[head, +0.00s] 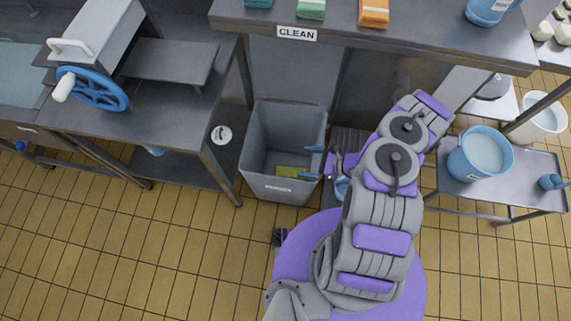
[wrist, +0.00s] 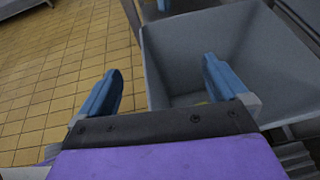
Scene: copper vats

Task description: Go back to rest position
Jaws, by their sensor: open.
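My gripper (head: 312,163) is at the end of my purple and grey arm, which reaches forward in the head view. Its two blue fingers are spread apart with nothing between them. The fingertips are at the right rim of a grey bin (head: 257,150), which stands on the floor below the counter. In the wrist view the open gripper (wrist: 160,85) shows from behind. One finger is over the tiled floor side and the other is in front of the bin (wrist: 185,45). A yellow-green item (head: 291,172) lies at the bottom of the bin, partly hidden.
A steel counter (head: 340,35) marked CLEAN holds sponges (head: 374,12) above the bin. A table with a blue-wheeled machine (head: 92,88) stands at left. A low trolley (head: 520,185) with a blue bucket (head: 480,153) stands at right. The tiled floor (head: 120,240) at front left is clear.

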